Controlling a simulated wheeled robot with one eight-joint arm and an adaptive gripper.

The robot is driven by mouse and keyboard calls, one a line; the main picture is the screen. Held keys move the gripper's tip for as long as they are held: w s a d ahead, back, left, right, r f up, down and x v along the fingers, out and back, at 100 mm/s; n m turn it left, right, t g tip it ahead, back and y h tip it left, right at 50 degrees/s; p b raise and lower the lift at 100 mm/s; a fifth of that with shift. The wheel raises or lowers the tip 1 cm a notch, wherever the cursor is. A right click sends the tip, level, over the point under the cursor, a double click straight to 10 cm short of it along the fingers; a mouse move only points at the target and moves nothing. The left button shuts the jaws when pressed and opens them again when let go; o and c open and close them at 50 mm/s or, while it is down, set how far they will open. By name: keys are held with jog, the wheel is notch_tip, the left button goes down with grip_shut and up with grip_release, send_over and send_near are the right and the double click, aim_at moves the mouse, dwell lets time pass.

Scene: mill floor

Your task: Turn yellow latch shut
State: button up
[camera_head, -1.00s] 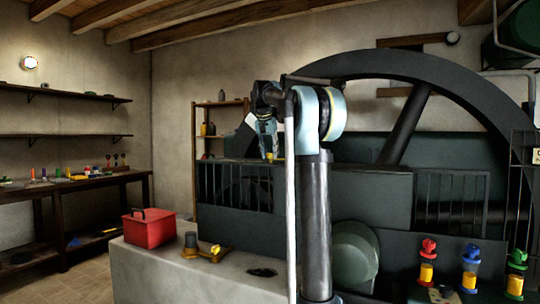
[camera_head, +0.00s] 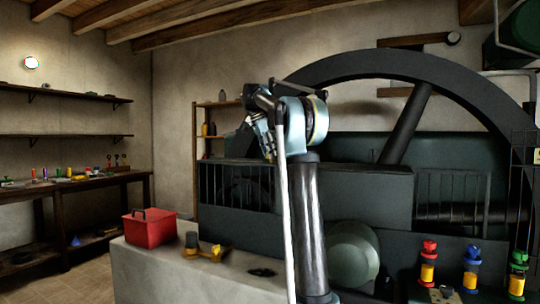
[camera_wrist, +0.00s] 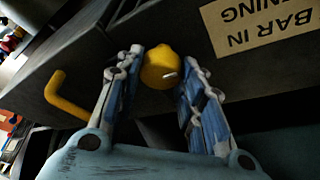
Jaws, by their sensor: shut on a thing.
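In the wrist view a rounded yellow knob, which looks like the yellow latch (camera_wrist: 160,72), sits at the edge of a dark panel. My gripper (camera_wrist: 162,62) has its two blue and grey fingers on either side of the knob, shut on it. A small pale mark shows on the knob's lower right side. How far the latch is turned cannot be told. In the head view my gripper is small and partly behind my arm, and the latch cannot be made out there.
A bent yellow handle (camera_wrist: 66,96) stands out from the panel left of my gripper. A lettered tan sign (camera_wrist: 262,25) lies at the upper right. In the head view a red toolbox (camera_head: 149,227) stands on the pale block near a large dark flywheel (camera_head: 340,68).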

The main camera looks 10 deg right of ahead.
jog(key=shift+w+a+m, duration=0.1)
jog(key=shift+m, duration=0.3)
jog(key=o, duration=1)
jog(key=shift+o, duration=0.2)
jog(key=shift+r, duration=0.15)
jog(key=w+v, duration=0.1)
jog(key=v, duration=1)
jog(key=shift+s+a+r, duration=0.2)
jog(key=shift+s+r, duration=0.05)
jog(key=shift+s, duration=0.15)
